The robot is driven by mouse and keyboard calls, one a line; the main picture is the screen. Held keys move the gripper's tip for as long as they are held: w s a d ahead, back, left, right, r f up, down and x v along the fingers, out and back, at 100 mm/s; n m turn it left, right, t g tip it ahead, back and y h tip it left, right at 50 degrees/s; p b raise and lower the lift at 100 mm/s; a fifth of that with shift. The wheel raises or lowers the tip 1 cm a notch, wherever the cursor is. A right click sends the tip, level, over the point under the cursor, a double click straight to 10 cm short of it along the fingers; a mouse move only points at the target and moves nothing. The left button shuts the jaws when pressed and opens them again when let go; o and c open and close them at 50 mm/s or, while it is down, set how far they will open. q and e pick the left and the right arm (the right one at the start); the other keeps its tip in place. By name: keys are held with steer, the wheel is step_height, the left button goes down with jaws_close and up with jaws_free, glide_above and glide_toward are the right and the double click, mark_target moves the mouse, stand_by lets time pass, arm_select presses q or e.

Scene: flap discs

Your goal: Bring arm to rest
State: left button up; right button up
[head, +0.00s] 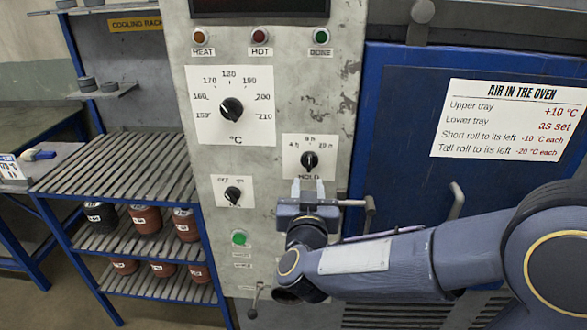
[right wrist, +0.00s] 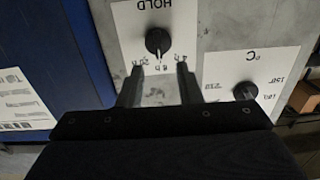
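My right gripper (head: 308,184) is open and empty in front of the oven's control panel (head: 270,215). Its fingertips are just below the black HOLD knob (head: 309,160) in the head view and apart from it. In the right wrist view, which shows the panel upside down, the two fingers (right wrist: 158,78) are spread with a clear gap, and the HOLD knob (right wrist: 158,40) is beyond their tips. The knob's pointer seems to face the 8 h mark. My right arm reaches in from the right. My left gripper is not in view.
The panel also carries a temperature knob (head: 231,111), a small switch knob (head: 233,194) and a green button (head: 239,238). The blue oven door (head: 400,130) with a handle (head: 456,200) is at right. A slatted rack (head: 125,170) with several dark and reddish rolls stands at left.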

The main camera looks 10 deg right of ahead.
steer(key=s+d+f+g+y, duration=0.2)
steer(key=s+f+g, duration=0.1)
steer(key=s, duration=0.6)
steer(key=s+d+f+n+g+y, duration=0.1)
steer(key=s+d+f+g+y, duration=0.1)
steer(key=s, duration=0.7)
steer(key=s+d+f+g+y, duration=0.2)
steer(key=s+f+g+y, duration=0.2)
steer(key=s, duration=0.5)
steer(key=f+g, duration=0.2)
steer(key=shift+s+g, duration=0.2)
steer(key=shift+g, duration=0.1)
steer(key=shift+r+n, duration=0.1)
steer(key=shift+n, duration=0.2)
